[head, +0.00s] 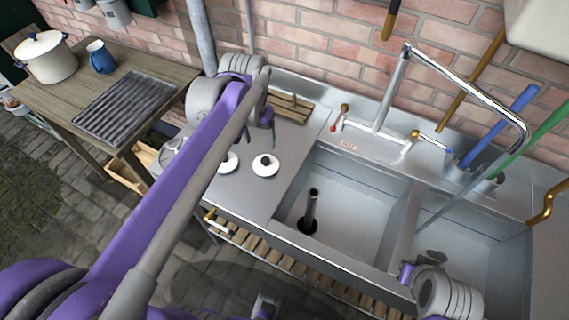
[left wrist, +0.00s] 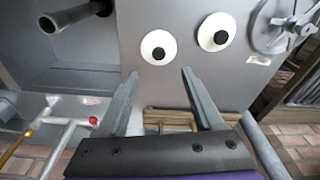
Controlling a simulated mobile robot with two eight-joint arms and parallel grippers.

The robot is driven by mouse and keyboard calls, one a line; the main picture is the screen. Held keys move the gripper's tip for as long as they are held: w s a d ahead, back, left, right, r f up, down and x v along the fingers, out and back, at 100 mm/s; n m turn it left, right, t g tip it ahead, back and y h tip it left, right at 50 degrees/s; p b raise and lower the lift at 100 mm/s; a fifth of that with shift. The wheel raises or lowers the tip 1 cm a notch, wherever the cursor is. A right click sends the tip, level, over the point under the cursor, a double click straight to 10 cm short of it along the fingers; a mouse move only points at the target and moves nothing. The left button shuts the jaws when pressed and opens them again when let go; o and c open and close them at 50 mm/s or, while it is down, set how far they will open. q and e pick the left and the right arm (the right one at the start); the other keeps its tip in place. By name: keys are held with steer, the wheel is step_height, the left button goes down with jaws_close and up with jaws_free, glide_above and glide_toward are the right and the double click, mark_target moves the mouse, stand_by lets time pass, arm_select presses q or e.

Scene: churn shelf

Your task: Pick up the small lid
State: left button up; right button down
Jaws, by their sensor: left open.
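Two round white lids with black knobs lie flat on the steel counter, left of the sink. The lid nearer the sink (head: 265,170) is fully visible in the head view and also shows in the left wrist view (left wrist: 147,47). The other lid (head: 226,168) is partly behind my left arm; the left wrist view shows it whole (left wrist: 205,35), looking slightly larger. My left gripper (head: 268,122) is open and empty above the counter, on the wall side of the lids, apart from both. Its fingers show in the left wrist view (left wrist: 160,78). My right jaws are not seen.
A double sink (head: 345,205) with a tall faucet (head: 400,75) is on the right. A wooden rack (head: 290,108) lies behind the lids by the wall. A wooden table (head: 60,95) at left bears a white pot (head: 48,62) and blue mug (head: 100,58).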

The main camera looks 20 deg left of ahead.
arm_select(q)
glide_above(265, 160)
steer(key=f, duration=0.4)
steer(key=shift+s+a+f, duration=0.2)
steer(key=shift+s+f, duration=0.15)
steer(key=shift+s, duration=0.05)
steer(key=shift+w+d+f+b, duration=0.1)
steer(key=shift+w+f+b, duration=0.1)
steer(key=shift+f, duration=1.3)
steer(key=shift+w+d+f+b, duration=0.1)
steer(key=shift+w+f, duration=0.1)
steer(key=shift+f, duration=1.3)
jaws_close()
